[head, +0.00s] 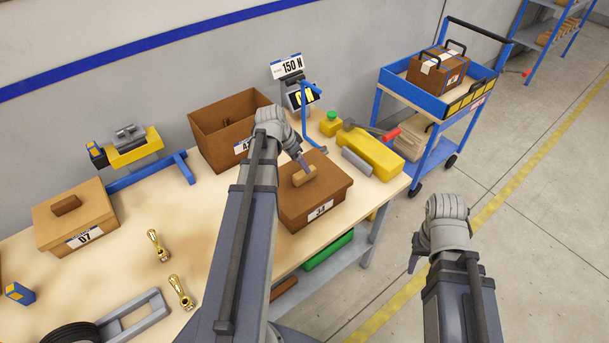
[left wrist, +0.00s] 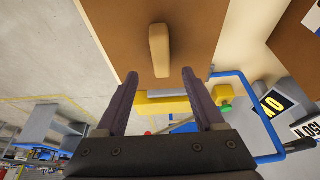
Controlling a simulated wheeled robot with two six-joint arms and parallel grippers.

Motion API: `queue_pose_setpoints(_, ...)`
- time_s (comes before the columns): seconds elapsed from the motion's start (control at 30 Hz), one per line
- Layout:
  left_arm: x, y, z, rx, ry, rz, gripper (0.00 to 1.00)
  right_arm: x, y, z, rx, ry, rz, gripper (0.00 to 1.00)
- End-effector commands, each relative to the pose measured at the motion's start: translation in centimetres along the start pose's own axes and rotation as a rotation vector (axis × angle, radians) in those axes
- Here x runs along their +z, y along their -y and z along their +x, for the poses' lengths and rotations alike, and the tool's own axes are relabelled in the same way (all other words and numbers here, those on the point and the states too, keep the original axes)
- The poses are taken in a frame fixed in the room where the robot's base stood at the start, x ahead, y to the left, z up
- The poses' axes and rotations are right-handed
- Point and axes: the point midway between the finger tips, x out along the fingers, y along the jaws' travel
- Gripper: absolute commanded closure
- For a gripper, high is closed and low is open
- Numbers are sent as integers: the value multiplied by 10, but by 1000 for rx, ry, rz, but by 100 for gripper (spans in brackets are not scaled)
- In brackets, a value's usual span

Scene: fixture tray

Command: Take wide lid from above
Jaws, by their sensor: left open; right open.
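A brown lid (head: 330,184) with a light wooden handle (head: 304,175) sits on a box labelled 34 near the table's right front edge. My left gripper (head: 303,165) is above this lid, close to the handle. In the left wrist view the open fingers (left wrist: 159,76) point toward the handle (left wrist: 159,50) on the brown lid (left wrist: 205,25); nothing is between them. The handle lies just beyond the fingertips, roughly centred. My right gripper (head: 414,253) is open and empty, out over the floor right of the table. Its fingers are partly hidden by its wrist.
Another lidded box (head: 75,217), labelled 07, stands at left. An open brown box (head: 228,125) stands behind the left arm. A blue cart (head: 430,95) stands at right.

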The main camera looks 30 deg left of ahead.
Motion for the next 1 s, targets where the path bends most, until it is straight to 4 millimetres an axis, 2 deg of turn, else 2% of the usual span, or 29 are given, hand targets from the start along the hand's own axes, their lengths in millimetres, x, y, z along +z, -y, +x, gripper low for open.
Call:
queue_pose_setpoints(0.07,1,7,-4,-5,-7,1,30,0,0,-2,0,0,0,50)
queue_pose_setpoints(0.23,2,8,-2,-6,-10,3,30,0,0,0,0,0,0,50)
queue_pose_setpoints(0.53,4,8,24,-6,-9,3,30,-1,2,24,0,0,1,50)
queue_pose_setpoints(0.77,3,7,25,-6,-9,2,30,-2,2,25,0,0,1,50)
queue_pose_setpoints(1.0,6,4,48,-5,-9,3,30,-3,4,47,0,0,2,50)
